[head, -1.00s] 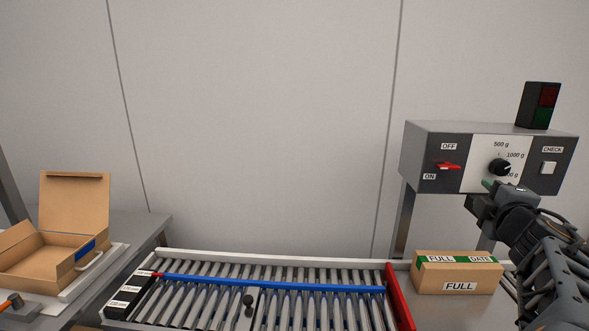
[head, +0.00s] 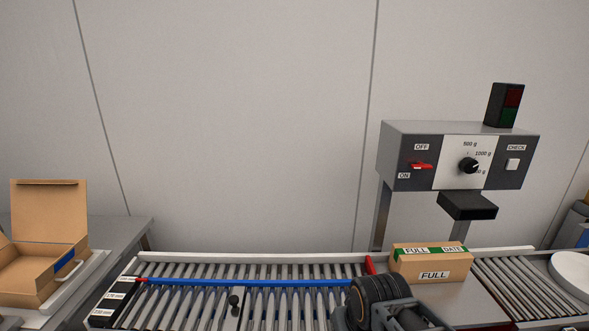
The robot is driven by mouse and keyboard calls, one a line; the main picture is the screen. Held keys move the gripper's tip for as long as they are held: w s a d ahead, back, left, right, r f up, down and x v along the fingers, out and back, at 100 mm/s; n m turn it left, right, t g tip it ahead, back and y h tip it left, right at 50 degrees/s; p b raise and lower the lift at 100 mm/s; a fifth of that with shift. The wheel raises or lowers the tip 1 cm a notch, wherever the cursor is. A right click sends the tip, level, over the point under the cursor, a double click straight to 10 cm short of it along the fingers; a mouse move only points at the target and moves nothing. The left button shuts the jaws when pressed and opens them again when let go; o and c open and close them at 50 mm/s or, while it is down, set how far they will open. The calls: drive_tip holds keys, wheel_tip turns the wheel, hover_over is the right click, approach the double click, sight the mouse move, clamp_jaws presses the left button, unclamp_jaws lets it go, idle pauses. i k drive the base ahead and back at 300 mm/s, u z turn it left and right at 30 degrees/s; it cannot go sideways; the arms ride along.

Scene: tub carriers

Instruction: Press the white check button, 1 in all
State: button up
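The white check button (head: 512,165) sits under the CHECK label on the right of the grey control box (head: 458,153). The box also carries a red OFF/ON lever (head: 421,166) and a black dial (head: 468,165) with gram marks. Above it, a lamp block (head: 504,105) has a red and a green lens, both dark. My arm shows at the bottom, right of the middle, low and well below the button. My gripper's fingertips are not in the picture.
A closed carton (head: 432,265) marked FULL stands beside the red stop (head: 370,265) of the roller conveyor (head: 200,258). A black bracket (head: 467,205) juts out below the box. An open carton (head: 38,270) stands at the left. A white round thing (head: 572,272) lies at the right.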

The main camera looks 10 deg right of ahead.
sight(512, 164)
drive_tip(key=z, duration=1.55)
